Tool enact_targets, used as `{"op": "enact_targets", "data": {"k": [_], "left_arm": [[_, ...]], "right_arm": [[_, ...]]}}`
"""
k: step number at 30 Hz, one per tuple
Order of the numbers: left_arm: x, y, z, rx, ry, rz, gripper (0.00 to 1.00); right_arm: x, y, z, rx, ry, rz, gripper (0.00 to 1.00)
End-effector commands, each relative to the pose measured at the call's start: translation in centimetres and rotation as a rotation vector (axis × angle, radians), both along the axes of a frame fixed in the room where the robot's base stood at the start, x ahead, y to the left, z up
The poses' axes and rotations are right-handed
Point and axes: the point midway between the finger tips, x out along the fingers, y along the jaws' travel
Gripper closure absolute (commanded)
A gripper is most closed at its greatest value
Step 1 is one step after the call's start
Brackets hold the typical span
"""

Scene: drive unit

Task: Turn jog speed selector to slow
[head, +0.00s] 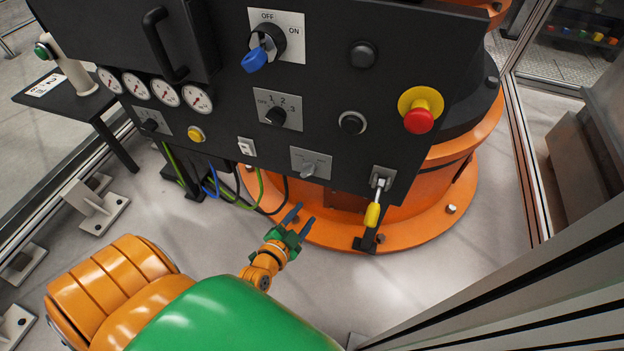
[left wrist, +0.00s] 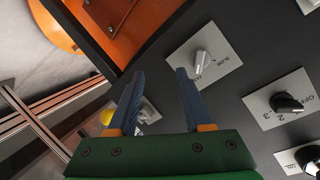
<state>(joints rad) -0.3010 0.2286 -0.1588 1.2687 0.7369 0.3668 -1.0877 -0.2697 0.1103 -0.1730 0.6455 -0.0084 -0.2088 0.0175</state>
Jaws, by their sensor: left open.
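The jog speed selector (head: 309,168) is a small grey knob on a light square plate, low on the black panel. In the left wrist view the selector (left wrist: 201,63) shows a pale grip bar, with small lettering on the plate that looks like SLOW. My left gripper (head: 299,218) is open and empty, below the selector in the head view. In the left wrist view its blue fingers (left wrist: 160,74) are spread, with the knob just right of the right fingertip; they look apart from it. My right gripper is in neither view.
A yellow-handled lever (head: 373,213) hangs right of the selector. Above are a 1-2-3 selector (head: 276,115), a black button (head: 352,123) and a red emergency stop (head: 418,120). A white rocker switch (head: 246,147) and cables (head: 211,184) lie left. The floor below is clear.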

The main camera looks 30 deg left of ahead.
Motion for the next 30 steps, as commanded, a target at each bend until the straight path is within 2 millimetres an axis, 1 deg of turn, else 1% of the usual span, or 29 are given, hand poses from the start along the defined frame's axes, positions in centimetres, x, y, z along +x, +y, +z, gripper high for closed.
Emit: {"op": "enact_targets", "data": {"k": [1,3,6,8,10,12,15,18,22,28,29,30], "left_arm": [[1.0,0.7,-1.5,0.037,-0.070,0.018,0.50],[2.1,1.8,-0.4,0.099,-0.167,0.053,0.50],[2.8,3.0,1.2,0.161,-0.254,0.102,0.50],[3.1,3.4,2.0,0.180,-0.277,0.118,0.50],[4.0,3.8,2.5,0.188,-0.285,0.125,0.50],[5.4,4.1,2.6,0.189,-0.285,0.124,0.50],[7.4,4.6,2.5,0.189,-0.285,0.124,0.50],[8.9,4.9,2.5,0.188,-0.282,0.123,0.50],[9.8,5.1,2.7,0.187,-0.279,0.122,0.50],[9.8,5.1,2.7,0.187,-0.278,0.121,0.50],[9.8,5.1,2.7,0.187,-0.278,0.121,0.58],[9.8,5.1,2.7,0.187,-0.278,0.121,0.69]], "right_arm": [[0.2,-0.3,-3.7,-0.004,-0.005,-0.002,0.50],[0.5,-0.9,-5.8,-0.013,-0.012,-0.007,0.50],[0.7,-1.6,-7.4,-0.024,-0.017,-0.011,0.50],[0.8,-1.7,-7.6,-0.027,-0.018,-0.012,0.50],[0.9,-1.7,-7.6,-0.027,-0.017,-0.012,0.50],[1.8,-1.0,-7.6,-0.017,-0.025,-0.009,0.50],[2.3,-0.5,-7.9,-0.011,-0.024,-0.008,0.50],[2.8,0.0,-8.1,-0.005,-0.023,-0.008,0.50],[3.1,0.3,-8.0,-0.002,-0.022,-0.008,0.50],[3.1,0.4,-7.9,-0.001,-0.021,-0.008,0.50],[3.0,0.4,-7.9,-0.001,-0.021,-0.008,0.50],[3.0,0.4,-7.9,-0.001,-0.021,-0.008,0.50]]}}
